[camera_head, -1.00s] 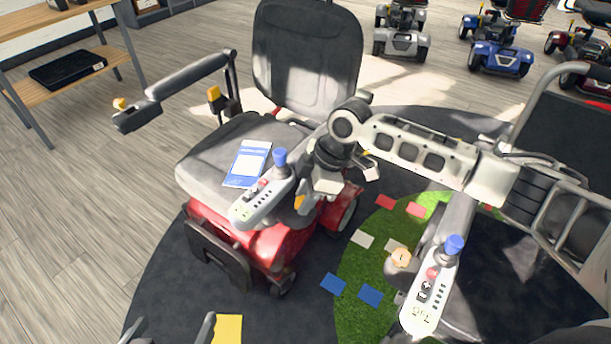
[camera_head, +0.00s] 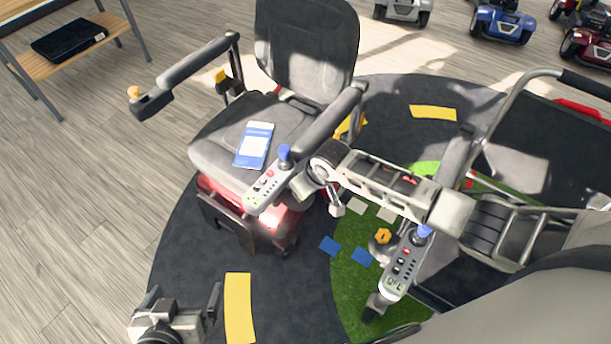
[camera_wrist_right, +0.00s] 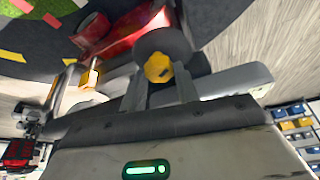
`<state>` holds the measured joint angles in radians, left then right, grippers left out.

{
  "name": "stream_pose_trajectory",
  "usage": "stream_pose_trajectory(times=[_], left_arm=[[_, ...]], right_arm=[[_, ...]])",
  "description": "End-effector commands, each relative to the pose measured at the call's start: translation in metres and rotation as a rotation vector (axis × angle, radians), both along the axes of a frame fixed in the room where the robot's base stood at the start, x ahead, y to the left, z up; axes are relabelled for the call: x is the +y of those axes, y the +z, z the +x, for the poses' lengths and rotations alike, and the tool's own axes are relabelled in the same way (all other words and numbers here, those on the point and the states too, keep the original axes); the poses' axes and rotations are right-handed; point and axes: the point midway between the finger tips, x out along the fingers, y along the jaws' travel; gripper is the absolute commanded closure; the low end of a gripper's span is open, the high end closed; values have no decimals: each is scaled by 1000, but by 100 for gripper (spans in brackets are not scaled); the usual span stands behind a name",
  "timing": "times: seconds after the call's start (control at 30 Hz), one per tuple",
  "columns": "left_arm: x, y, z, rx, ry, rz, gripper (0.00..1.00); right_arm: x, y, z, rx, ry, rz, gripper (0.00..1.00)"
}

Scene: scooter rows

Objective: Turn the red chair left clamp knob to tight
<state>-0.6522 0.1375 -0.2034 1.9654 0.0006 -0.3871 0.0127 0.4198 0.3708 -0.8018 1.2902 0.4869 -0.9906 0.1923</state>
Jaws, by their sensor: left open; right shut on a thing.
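The red chair (camera_head: 243,150) has a grey seat and a red base and faces me in the head view. In the right wrist view a yellow clamp knob (camera_wrist_right: 158,68) on a dark round mount sits between the two fingers of my right gripper (camera_wrist_right: 159,80), which is shut on it. In the head view my right arm reaches to the armrest with the joystick panel (camera_head: 270,187); the fingers and this knob are hidden there. I cannot read the knob's turn. My left gripper (camera_head: 183,297) is open and empty at the bottom left, apart from the chair.
A blue-and-white card (camera_head: 255,145) lies on the seat. Another orange knob (camera_head: 134,92) is on the far-left armrest tip. A second chair's joystick panel (camera_head: 402,265) is close to my right arm. Scooters (camera_head: 503,22) stand at the back.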

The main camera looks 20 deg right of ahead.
Motion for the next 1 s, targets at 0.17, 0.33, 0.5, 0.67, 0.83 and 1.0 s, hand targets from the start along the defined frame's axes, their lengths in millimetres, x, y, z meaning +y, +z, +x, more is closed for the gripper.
stream_pose_trajectory(times=[0.17, 0.33, 0.5, 0.67, 0.83, 1.0], left_arm=[[2, 5, -2, 8, 2, 5, 0], [3, 5, -1, 6, 4, 6, 0], [4, 5, -1, 5, 7, 7, 0], [4, 5, -1, 6, 7, 7, 0], [4, 4, -1, 6, 8, 7, 0], [4, 4, -1, 7, 8, 7, 0]], right_arm=[[2, 2, -1, 4, -167, 1, 92], [3, 0, -1, 3, -309, 1, 92], [3, 0, -1, 3, -423, 1, 92], [3, 0, 0, 1, -498, 0, 92], [3, 0, 0, 2, -543, -1, 92], [3, 0, 0, -1, -562, -1, 92]])
